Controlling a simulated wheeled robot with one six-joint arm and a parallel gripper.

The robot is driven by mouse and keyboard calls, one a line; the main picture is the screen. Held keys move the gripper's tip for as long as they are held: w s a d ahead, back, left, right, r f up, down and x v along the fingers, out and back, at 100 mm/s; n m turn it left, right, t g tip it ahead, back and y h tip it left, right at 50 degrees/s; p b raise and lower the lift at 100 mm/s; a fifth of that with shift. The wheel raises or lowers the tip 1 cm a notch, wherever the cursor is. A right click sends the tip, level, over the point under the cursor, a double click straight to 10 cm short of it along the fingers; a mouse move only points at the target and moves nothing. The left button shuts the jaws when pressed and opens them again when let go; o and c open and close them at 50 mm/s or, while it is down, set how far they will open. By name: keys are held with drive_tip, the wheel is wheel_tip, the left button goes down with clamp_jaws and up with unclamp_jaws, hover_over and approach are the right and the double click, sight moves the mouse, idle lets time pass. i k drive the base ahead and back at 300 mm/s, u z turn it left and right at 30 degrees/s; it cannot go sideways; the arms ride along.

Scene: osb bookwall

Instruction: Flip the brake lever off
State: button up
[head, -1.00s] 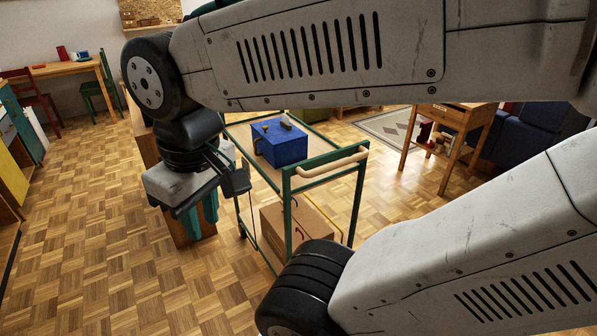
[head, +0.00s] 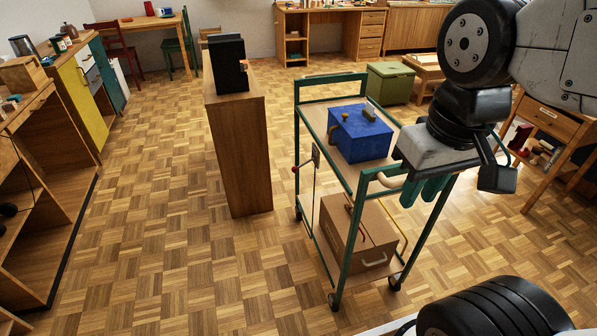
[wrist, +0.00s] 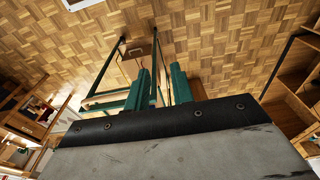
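The green-framed cart (head: 337,79) stands right of centre in the head view. On its left side is a small grey plate (head: 316,156). A thin lever with a red knob (head: 294,170) sticks out beside that plate and looks like the brake lever; its exact setting is too small to tell. My gripper (head: 425,190) hangs at the cart's front right, near the pale handle (head: 392,180), well to the right of the lever. In the wrist view its green fingers (wrist: 162,88) are apart with nothing between them. I cannot make out the lever there.
A blue box (head: 360,137) sits on the cart's top and a cardboard box (head: 352,235) on its lower shelf. A wooden stand (head: 240,155) with a black machine (head: 229,64) is left of the cart. Bare parquet (head: 200,270) lies in front and left.

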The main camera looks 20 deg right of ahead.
sight(295, 169)
drive_tip(key=u, duration=0.05)
drive_tip(key=k, duration=0.5)
drive_tip(key=u, duration=1.3)
drive_tip(key=i, duration=1.25)
drive_tip(key=z, duration=1.4)
